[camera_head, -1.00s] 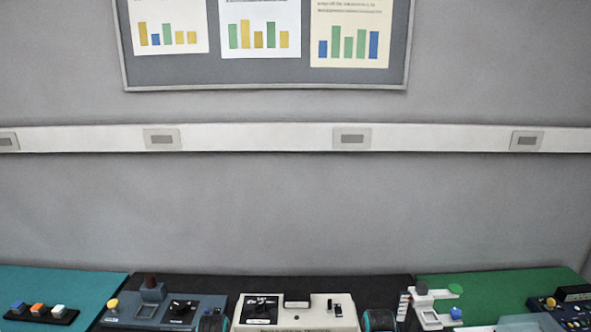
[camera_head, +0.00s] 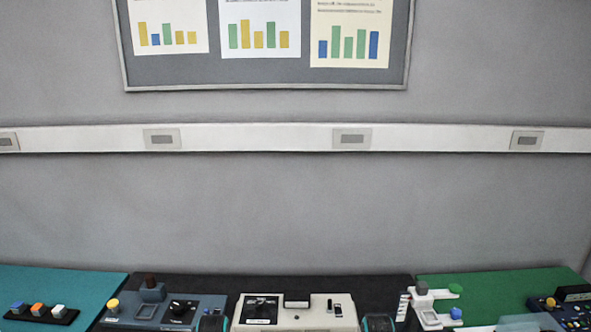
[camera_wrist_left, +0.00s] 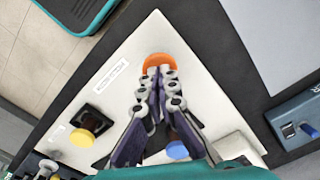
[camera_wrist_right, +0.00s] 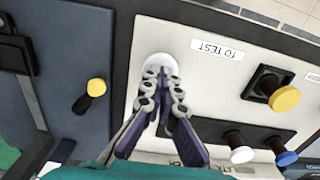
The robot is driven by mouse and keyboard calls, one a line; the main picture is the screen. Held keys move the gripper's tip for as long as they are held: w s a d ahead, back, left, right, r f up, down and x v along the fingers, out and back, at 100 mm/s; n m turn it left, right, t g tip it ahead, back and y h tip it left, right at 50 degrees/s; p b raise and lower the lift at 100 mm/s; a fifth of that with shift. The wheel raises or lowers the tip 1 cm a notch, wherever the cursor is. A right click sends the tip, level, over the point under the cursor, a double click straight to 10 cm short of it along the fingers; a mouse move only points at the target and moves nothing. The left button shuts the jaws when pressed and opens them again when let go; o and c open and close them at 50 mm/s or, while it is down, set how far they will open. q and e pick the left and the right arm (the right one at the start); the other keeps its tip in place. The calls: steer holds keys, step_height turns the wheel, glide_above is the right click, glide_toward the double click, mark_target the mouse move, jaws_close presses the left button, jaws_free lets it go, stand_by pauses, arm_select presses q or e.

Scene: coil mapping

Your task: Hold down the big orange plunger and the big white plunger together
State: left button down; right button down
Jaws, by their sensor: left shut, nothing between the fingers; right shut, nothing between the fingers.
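The big orange plunger (camera_wrist_left: 159,62) shows its round cap on a pale panel (camera_wrist_left: 205,75) in the left wrist view. My left gripper (camera_wrist_left: 160,73) is shut and empty, its fingertips over the near edge of that cap. The big white plunger (camera_wrist_right: 160,62) is in the right wrist view, on a pale panel beside a label reading "TO TEST". My right gripper (camera_wrist_right: 162,76) is shut and empty, its fingertips over the near part of the white cap. The fingers hide part of both caps. I cannot tell whether either plunger is pressed down.
Near my left gripper are a yellow button (camera_wrist_left: 82,137) and a blue knob (camera_wrist_left: 177,150). Near my right gripper are a yellow plunger (camera_wrist_right: 284,98), a white knob (camera_wrist_right: 243,154) and a blue knob (camera_wrist_right: 286,158). The head view shows other control boxes along the bench.

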steer(key=shift+f, duration=0.2)
steer(key=shift+r, duration=0.25)
stand_by(0.5)
arm_select(q)
steer(key=shift+f, duration=0.1)
arm_select(e)
steer(key=shift+f, duration=0.1)
stand_by(0.8)
arm_select(q)
steer(key=shift+f, duration=0.6)
arm_select(e)
steer(key=shift+f, duration=0.6)
arm_select(q)
steer(key=shift+r, duration=0.1)
arm_select(e)
steer(key=shift+r, duration=0.15)
stand_by(1.0)
arm_select(q)
steer(key=shift+r, duration=0.75)
arm_select(e)
steer(key=shift+r, duration=0.7)
